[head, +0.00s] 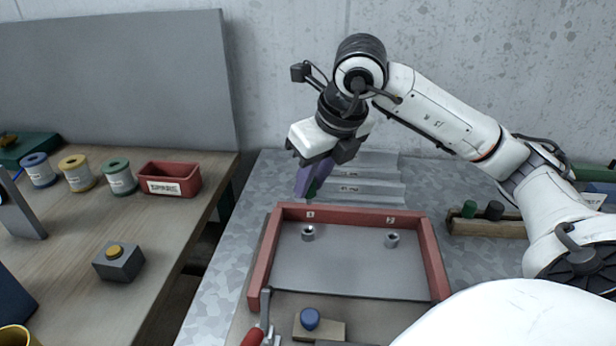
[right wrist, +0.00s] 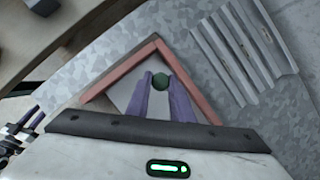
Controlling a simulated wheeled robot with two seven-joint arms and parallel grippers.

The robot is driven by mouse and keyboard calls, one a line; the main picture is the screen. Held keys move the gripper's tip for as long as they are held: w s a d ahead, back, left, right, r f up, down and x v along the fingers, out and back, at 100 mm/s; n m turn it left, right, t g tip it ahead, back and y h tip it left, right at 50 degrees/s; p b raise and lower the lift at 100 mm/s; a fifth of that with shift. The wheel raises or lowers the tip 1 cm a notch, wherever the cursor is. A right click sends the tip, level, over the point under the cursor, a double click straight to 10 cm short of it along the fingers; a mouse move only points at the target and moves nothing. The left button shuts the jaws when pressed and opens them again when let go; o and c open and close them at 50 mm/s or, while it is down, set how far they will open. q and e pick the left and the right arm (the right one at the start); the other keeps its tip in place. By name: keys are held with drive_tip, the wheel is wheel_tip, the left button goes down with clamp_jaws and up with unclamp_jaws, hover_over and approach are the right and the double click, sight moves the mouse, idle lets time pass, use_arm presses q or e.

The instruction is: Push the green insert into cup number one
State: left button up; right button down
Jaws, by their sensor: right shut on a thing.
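My right gripper (head: 306,182) has purple fingers and is shut on the green insert (right wrist: 159,82), which shows between the fingertips in the right wrist view. In the head view the insert is mostly hidden by the fingers. The gripper is in the air by the far left corner of the red-framed tray (head: 350,212). Cup number one (head: 308,232), a small metal cup, stands on the tray floor near the label 1, below the gripper in the picture. Cup number two (head: 392,240) stands to its right near the label 2.
A wooden rack (head: 482,226) with a green and a dark piece stands right of the tray. Grey ridged strips (head: 365,185) lie behind it. A blue knob (head: 310,318) and a red-handled tool (head: 256,334) are in front. Spools and a red bin (head: 169,179) are on the left table.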

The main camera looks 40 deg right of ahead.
sight(310, 204)
wheel_tip(310, 204, down, 4)
drive_tip(key=b, duration=0.4)
drive_tip(key=shift+w+f, duration=0.1)
drive_tip(key=shift+f, duration=0.15)
drive_tip(key=shift+f+b, duration=0.55)
drive_tip(key=shift+b, duration=0.2)
drive_tip(key=shift+f, duration=0.1)
idle(0.4)
